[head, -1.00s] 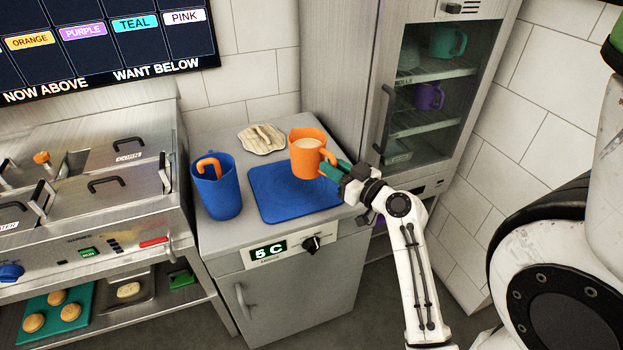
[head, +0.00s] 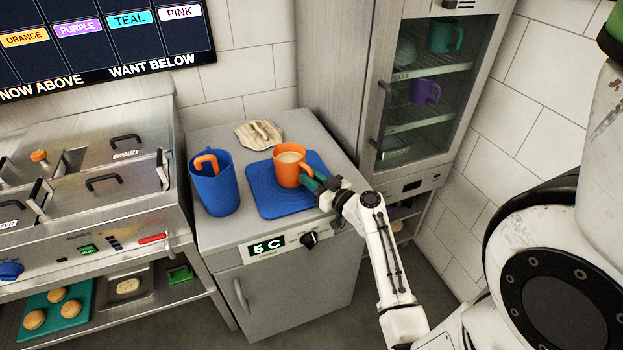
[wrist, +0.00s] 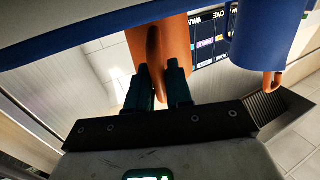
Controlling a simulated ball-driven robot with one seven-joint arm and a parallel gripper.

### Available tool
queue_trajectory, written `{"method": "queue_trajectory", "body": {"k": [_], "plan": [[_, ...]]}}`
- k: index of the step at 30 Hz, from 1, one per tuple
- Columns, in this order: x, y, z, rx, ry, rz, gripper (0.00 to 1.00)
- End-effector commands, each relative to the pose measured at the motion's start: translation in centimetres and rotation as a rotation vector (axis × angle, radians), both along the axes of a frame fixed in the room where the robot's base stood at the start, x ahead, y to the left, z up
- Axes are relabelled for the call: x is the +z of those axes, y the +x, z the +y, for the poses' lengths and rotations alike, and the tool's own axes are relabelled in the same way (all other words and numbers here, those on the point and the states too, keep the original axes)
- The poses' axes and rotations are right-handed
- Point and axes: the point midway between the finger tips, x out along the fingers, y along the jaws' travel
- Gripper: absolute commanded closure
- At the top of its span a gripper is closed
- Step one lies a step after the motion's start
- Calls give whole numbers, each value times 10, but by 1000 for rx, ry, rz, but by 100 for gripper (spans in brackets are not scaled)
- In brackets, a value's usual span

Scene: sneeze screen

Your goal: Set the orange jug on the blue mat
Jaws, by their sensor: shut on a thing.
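The orange jug (head: 289,168) is upright with a pale liquid inside. It is over the blue mat (head: 265,205) on the steel counter, and its base looks at or very near the mat surface; a small gap cannot be ruled out. My gripper (head: 314,184) reaches in from the right and is shut on the jug's handle. In the wrist view the dark green fingers (wrist: 160,90) close on the handle of the orange jug (wrist: 172,45).
A tall blue container (head: 216,190) with an orange handle at its rim stands left of the mat. A striped cloth-like item (head: 258,134) lies behind. A glass-door cabinet (head: 425,80) stands right, holding teal and purple jugs.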

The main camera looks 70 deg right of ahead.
Motion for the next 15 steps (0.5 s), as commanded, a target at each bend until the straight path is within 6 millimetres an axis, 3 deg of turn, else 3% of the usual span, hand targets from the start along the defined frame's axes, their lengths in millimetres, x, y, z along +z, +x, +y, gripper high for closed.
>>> {"method": "queue_trajectory", "body": {"k": [9, 10, 15], "plan": [[-1, 0, 0, 0, -3, -3, 100], [-1, 0, 0, 0, 0, -1, 77], [-1, 0, 0, 0, 0, 0, 61]]}}
